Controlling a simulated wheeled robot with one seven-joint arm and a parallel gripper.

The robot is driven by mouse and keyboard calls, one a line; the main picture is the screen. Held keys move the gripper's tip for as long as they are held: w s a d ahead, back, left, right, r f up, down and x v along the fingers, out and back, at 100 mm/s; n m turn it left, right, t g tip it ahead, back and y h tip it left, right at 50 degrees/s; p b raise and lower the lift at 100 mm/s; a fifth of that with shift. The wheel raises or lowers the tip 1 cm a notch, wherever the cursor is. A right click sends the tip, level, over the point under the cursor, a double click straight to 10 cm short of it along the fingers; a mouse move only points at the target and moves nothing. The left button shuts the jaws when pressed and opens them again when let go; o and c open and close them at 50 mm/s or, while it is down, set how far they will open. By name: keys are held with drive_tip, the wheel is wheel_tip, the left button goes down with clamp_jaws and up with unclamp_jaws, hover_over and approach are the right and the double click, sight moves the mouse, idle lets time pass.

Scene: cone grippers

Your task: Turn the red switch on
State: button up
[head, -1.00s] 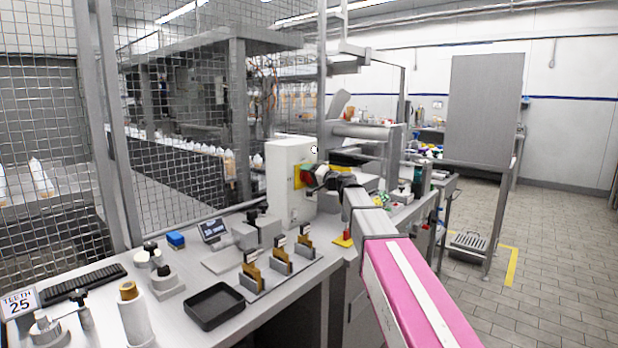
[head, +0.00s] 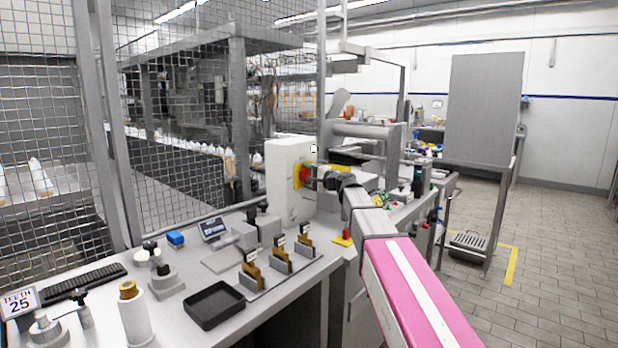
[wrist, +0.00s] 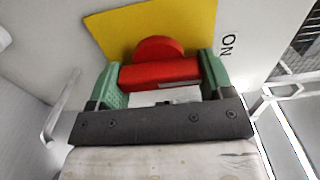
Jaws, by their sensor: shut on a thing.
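The red switch (wrist: 160,72) is a knob with a red bar handle on a yellow plate (wrist: 195,25). The plate is on the side of a white box (head: 288,190). In the wrist view, my gripper (wrist: 162,76) has one green finger at each end of the red bar and is shut on it. A black label with the letters O and N (wrist: 227,43) is on the white face to the right of the plate. In the head view, the red switch (head: 306,174) is partly hidden by my gripper (head: 318,178).
The bench (head: 275,318) holds a black tray (head: 214,304), several brown pieces in holders (head: 280,262) and a keyboard (head: 84,283). A wire mesh fence (head: 170,130) stands behind. The tiled floor to the right is mostly clear.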

drive_tip(key=o, duration=0.9)
drive_tip(key=v, duration=1.1)
